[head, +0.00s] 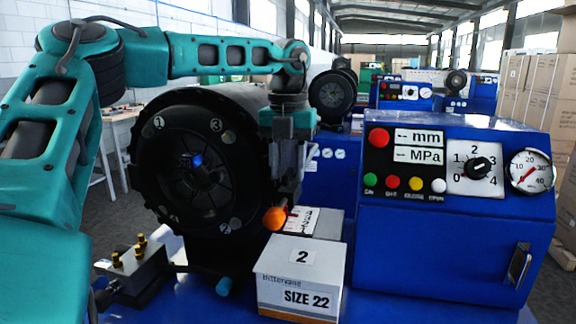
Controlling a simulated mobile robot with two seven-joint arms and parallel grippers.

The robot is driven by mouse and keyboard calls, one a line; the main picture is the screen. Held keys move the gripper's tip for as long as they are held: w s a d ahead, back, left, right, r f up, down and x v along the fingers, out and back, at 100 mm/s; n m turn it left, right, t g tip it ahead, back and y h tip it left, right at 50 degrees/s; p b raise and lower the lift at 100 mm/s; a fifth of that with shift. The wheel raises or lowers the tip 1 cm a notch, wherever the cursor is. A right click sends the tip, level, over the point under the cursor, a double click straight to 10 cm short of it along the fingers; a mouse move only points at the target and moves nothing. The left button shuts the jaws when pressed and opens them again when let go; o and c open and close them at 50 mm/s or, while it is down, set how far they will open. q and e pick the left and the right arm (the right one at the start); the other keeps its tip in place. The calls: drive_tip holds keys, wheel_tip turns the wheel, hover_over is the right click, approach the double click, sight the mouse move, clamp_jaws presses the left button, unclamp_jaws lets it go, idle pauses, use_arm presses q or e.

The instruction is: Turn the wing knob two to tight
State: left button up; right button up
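My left gripper (288,192) points down right of the big black round crimper head (175,178); its fingers are dark and seen side-on, so I cannot tell whether they are open. An orange ball knob (275,218) is just below the fingertips; I cannot tell whether they touch. Small round number marks sit near the head's rim, 1 at upper left and 3 at upper right; the lower ones are hard to read. No wing knob marked two is clear. A black rotary knob (481,167) with a 0 to 4 scale is on the blue control panel (455,215). My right gripper is not in view.
A white box (300,285) marked 2 and SIZE 22 stands in front of the blue machine. A pressure gauge (530,171) is at right. Cardboard boxes (535,90) stack behind.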

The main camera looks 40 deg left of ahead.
use_arm(q)
drive_tip(key=shift+f, duration=0.1)
drive_tip(key=shift+c, duration=0.4)
clamp_jaws()
drive_tip(key=m, duration=0.4)
drive_tip(key=shift+m, duration=0.3)
drive_tip(key=m, duration=0.9)
drive_tip(key=shift+m, duration=2.2)
